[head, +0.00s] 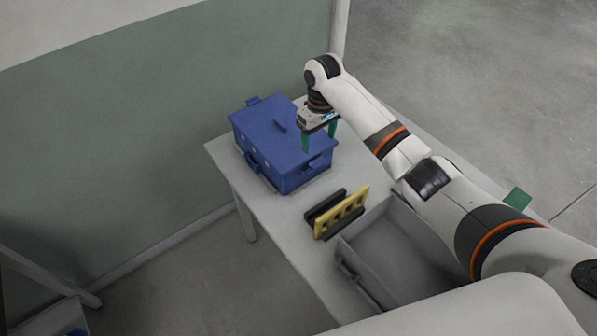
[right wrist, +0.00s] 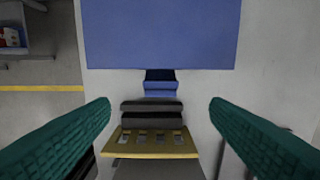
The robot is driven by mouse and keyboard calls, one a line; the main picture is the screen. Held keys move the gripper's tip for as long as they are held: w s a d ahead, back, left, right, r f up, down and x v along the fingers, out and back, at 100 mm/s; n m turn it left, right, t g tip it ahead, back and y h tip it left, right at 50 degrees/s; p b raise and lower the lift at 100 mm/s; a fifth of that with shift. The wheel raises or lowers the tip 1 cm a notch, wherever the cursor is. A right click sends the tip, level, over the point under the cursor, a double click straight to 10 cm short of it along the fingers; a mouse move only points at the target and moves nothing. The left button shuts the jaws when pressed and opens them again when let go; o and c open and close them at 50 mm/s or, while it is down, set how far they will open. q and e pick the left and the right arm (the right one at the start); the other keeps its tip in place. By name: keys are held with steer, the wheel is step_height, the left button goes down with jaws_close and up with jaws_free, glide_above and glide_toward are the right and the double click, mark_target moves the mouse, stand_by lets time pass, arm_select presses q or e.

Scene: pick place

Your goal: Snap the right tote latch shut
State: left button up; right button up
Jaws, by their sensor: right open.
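The blue tote (head: 268,128) stands with its lid down at the far end of the table. A latch (head: 318,165) sticks out from its side facing the yellow rack. That latch also shows in the right wrist view (right wrist: 160,83), below the lid edge; I cannot tell whether it is fastened. Another latch (head: 253,162) is on the tote's left-facing side. My right gripper (head: 320,140) is open and empty, with its green fingers pointing down over the tote's right edge. In the wrist view its fingers (right wrist: 160,108) are spread either side of the latch, apart from it. My left gripper is out of view.
A yellow slotted rack (head: 342,214) with black parts stands between the tote and an open grey bin (head: 352,262). The table (head: 222,156) has a narrow clear strip along its left edge. A green wall lies beyond that side.

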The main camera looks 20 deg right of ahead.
mark_target(317, 161)
steer(key=f, duration=0.5)
steer(key=shift+w+f+p, duration=0.25)
steer(key=shift+p, duration=0.05)
step_height(317, 161, down, 6)
steer(key=shift+f, duration=0.4)
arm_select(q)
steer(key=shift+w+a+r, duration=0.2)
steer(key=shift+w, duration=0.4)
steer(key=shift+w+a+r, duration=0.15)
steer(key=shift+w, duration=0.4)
